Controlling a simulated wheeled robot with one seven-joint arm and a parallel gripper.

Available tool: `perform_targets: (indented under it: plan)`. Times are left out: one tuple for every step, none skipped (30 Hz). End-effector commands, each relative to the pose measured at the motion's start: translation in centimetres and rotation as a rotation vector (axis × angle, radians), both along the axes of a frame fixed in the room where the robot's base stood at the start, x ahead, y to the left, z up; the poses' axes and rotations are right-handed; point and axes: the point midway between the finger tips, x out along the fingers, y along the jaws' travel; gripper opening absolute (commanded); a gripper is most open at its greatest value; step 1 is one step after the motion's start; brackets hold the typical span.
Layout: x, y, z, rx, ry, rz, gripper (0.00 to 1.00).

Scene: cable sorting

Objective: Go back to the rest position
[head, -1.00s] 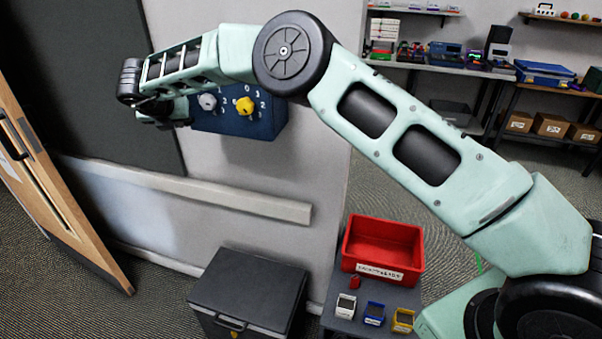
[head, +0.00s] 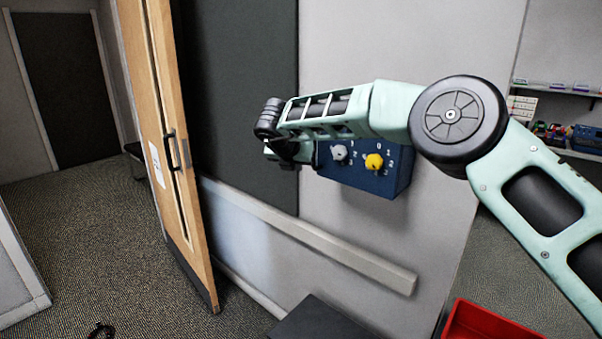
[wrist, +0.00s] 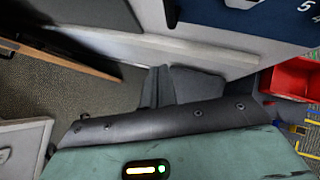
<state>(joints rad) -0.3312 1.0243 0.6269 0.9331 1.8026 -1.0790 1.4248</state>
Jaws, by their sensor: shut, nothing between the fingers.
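My gripper (head: 286,153) shows in the head view as a small dark shape at the left end of my outstretched arm. It is shut and empty, and its fingertips are small and partly hidden by my wrist. It hangs in front of the dark wall panel, left of a blue box (head: 362,185) on the wall. That box carries a grey knob (head: 339,152) and a yellow knob (head: 374,162). My forearm covers the top of the box. In the wrist view, a corner of the blue box (wrist: 222,20) shows at the top right; I cannot make out fingers there.
A wooden door (head: 180,150) stands open to the left of my gripper. A pale rail (head: 310,240) runs along the wall below. A dark chest (head: 325,322) and a red bin (head: 485,322) are at the bottom.

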Motion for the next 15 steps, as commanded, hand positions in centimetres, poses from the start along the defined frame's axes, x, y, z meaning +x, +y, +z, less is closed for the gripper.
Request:
perform_targets:
  plan:
    - [-0.4,0.3,0.4,0.001,-0.003,0.001,0.0]
    - [-0.7,0.4,0.6,0.001,-0.003,0.001,0.0]
    - [-1.0,0.6,1.1,0.001,-0.002,0.0,0.0]
    - [-1.3,0.8,1.4,0.001,-0.003,0.001,0.0]
    - [-1.6,1.0,1.8,0.002,-0.004,0.001,0.0]
    - [-2.0,1.2,2.2,0.001,-0.003,0.001,0.0]
    - [-2.3,1.4,2.5,0.001,-0.002,0.001,0.0]
    - [-2.6,1.6,2.9,0.001,-0.003,0.002,0.0]
    - [-3.0,1.8,3.3,0.0,-0.002,0.002,0.0]
    - [-3.2,1.9,3.5,0.0,-0.001,0.001,0.0]
    - [-3.4,2.0,3.8,0.0,-0.001,0.001,0.0]
    - [-3.6,2.1,4.1,0.0,-0.001,0.002,0.0]
    - [-3.7,2.2,4.2,0.0,-0.001,0.002,0.0]
    - [-3.8,2.3,4.4,0.001,0.0,0.002,0.0]
    - [-3.9,2.3,4.5,0.0,0.0,0.001,0.0]
